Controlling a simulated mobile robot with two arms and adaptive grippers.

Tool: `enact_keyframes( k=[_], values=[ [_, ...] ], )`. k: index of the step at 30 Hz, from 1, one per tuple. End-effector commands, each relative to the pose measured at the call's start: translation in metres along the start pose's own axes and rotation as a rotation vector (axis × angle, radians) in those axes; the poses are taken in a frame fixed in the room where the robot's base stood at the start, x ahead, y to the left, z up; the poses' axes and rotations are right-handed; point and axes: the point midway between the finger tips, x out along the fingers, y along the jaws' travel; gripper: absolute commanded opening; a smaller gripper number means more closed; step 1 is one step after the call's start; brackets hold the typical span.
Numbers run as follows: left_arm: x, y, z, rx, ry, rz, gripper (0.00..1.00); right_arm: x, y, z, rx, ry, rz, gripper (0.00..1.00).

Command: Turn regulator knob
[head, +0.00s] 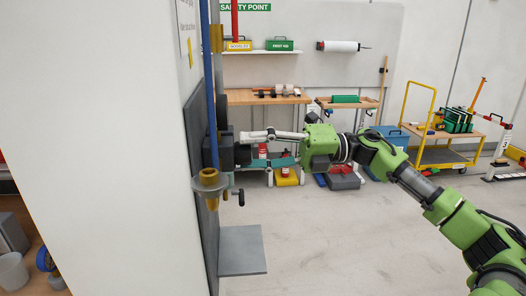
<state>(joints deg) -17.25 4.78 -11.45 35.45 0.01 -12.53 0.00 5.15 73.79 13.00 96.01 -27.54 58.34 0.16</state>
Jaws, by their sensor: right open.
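A dark regulator body (213,152) is mounted on the grey panel at the side of the white wall, by a blue vertical pipe (211,75). A dark knob-like part (240,153) sticks out from it to the right. My right gripper (248,150) comes in from the right, open. One pale finger lies above and one teal finger below, with their tips close to the dark part. I cannot tell whether the fingers touch it. The far side of the knob is hidden. My left gripper is not in view.
Below the regulator are a grey flanged cup (211,183) and a small dark handle (239,197). A grey shelf plate (242,250) juts out lower down. Workbenches (262,98) and a yellow cart (440,157) stand at the back. The floor at centre right is clear.

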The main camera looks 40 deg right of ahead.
Motion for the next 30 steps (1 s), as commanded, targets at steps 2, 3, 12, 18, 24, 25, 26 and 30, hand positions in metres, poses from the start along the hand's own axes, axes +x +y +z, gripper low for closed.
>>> enact_keyframes(
  k=[2, 3, 12, 18, 24, 25, 26, 30],
  values=[
    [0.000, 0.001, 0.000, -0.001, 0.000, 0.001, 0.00, -0.003, -0.001, 0.000, 0.002, -0.001, 0.000, 0.49],
    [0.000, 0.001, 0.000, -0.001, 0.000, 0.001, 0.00, -0.006, -0.001, 0.001, 0.002, -0.002, 0.000, 0.49],
    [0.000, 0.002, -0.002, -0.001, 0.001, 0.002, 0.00, -0.046, -0.001, 0.001, 0.001, -0.003, 0.001, 0.49],
    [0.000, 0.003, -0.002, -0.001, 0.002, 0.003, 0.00, -0.085, -0.001, 0.001, 0.002, -0.004, 0.000, 0.49],
    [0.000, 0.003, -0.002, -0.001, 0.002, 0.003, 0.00, -0.112, -0.001, 0.001, 0.001, -0.001, 0.000, 0.49],
    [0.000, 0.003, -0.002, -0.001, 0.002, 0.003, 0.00, -0.114, -0.001, 0.001, 0.001, -0.001, 0.000, 0.49],
    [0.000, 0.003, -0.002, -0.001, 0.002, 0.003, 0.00, -0.116, -0.001, 0.000, 0.001, -0.001, 0.000, 0.49],
    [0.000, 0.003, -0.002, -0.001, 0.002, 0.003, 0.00, -0.119, -0.001, 0.000, 0.001, 0.001, -0.001, 0.49]
  ],
)
